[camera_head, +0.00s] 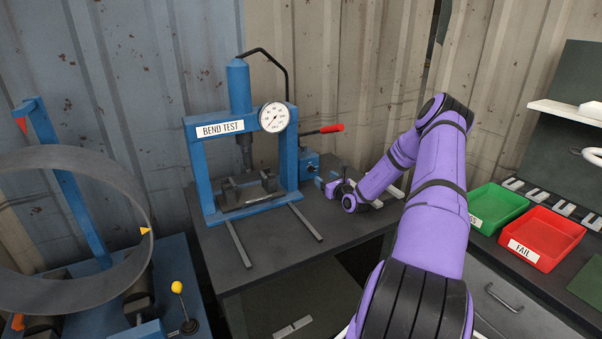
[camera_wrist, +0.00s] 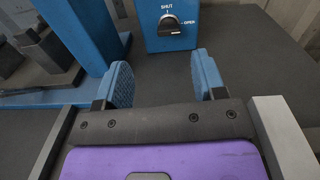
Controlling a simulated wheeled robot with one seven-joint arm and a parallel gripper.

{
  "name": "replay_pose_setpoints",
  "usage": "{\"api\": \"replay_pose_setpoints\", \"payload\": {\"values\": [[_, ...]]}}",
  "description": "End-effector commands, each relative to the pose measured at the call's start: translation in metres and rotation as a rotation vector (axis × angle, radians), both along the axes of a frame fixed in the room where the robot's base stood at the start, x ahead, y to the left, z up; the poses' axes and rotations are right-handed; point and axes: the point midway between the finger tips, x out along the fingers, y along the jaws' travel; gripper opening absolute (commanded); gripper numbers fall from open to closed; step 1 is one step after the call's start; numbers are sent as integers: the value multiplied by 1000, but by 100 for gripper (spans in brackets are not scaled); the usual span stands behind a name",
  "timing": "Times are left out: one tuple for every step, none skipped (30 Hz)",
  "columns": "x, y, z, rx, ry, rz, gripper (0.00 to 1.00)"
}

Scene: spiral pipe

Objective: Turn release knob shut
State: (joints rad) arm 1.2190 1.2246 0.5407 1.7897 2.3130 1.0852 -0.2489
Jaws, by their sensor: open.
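The release knob (camera_wrist: 170,22) is a dark, rounded knob on the front of a blue box (camera_wrist: 197,38), at the top of the wrist view. SHUT is printed above it and OPEN to its right. The knob seems to lie sideways towards OPEN, but its exact angle is hard to tell. My gripper (camera_wrist: 165,82) is open and empty, its two blue-padded fingers pointing towards the box, with the knob ahead between them and apart from them. In the head view the blue box (camera_head: 309,160) stands right of the press, and my arm reaches down to it.
The blue BEND TEST press (camera_head: 197,165) with a round gauge (camera_head: 274,117) stands close left. A red-tipped lever (camera_head: 331,129) sticks out above the box. Green (camera_head: 498,205) and red FAIL (camera_head: 540,238) trays lie right. A large pipe ring (camera_head: 140,200) is far left.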

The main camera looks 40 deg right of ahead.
Motion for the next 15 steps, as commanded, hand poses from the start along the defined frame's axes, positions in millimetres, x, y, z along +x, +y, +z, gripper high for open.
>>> {"api": "replay_pose_setpoints", "payload": {"values": [[-4,-6,-7,17,0,-25,64],[-5,-9,-10,25,-1,-36,64],[-6,-11,-13,32,0,-47,64],[-6,-12,-14,35,0,-51,64],[-6,-13,-15,37,-1,-54,64],[-4,-14,-15,38,-2,-56,64],[-1,-15,-15,38,-2,-56,64],[1,-15,-14,37,-3,-55,64],[6,-16,-14,37,-2,-54,64],[10,-17,-14,37,-2,-54,64],[15,-18,-14,36,-2,-54,64],[21,-19,-14,37,-3,-53,64],[27,-20,-15,36,-1,-53,64],[32,-21,-15,37,-2,-53,64],[39,-24,-14,36,-2,-54,64]]}}
